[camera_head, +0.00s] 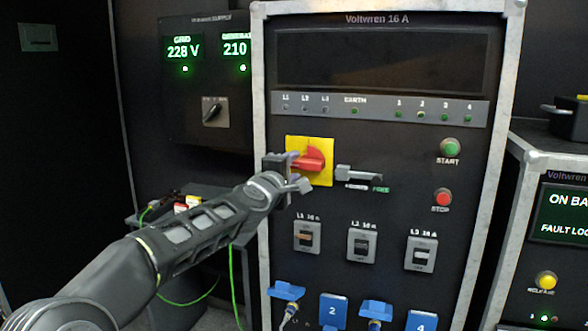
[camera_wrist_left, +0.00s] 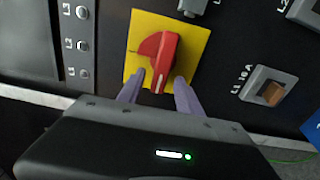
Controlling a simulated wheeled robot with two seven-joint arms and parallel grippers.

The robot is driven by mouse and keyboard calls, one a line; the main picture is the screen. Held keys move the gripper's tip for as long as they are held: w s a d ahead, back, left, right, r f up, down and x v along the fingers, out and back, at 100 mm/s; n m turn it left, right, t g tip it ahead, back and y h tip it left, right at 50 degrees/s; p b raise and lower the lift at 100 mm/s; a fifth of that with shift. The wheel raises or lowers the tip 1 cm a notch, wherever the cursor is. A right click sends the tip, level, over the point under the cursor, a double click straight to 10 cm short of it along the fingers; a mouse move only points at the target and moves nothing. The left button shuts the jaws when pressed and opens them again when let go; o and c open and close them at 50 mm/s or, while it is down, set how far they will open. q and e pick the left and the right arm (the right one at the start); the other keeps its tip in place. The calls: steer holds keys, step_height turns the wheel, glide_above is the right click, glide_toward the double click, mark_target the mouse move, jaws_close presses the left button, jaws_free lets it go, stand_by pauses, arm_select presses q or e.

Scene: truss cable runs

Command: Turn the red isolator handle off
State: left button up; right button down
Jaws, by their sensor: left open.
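The red isolator handle (camera_head: 309,160) sits on a yellow square plate (camera_head: 323,146) on the front of the Voltwren 16 A cabinet. The handle (camera_wrist_left: 159,61) also shows in the left wrist view, on its yellow plate (camera_wrist_left: 196,35). My left gripper (camera_head: 297,170) is at the plate's left side in the head view. In the left wrist view its two fingers (camera_wrist_left: 157,88) are open, one on each side of the handle's near end. I cannot tell whether they touch it. The right gripper is not in view.
Right of the plate is a grey latch (camera_head: 358,175). Breaker switches (camera_head: 307,237) sit below. Green START (camera_head: 450,147) and red STOP (camera_head: 443,197) buttons are at the right. A supply panel (camera_head: 210,85) with a black selector stands at the left. A green cable (camera_head: 233,280) hangs behind my arm.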

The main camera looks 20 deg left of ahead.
arm_select(q)
steer(key=s+b, duration=0.1)
steer(key=s, duration=0.5)
steer(key=shift+s+a+b, duration=0.2)
steer(key=shift+s+b, duration=0.05)
steer(key=shift+b, duration=0.15)
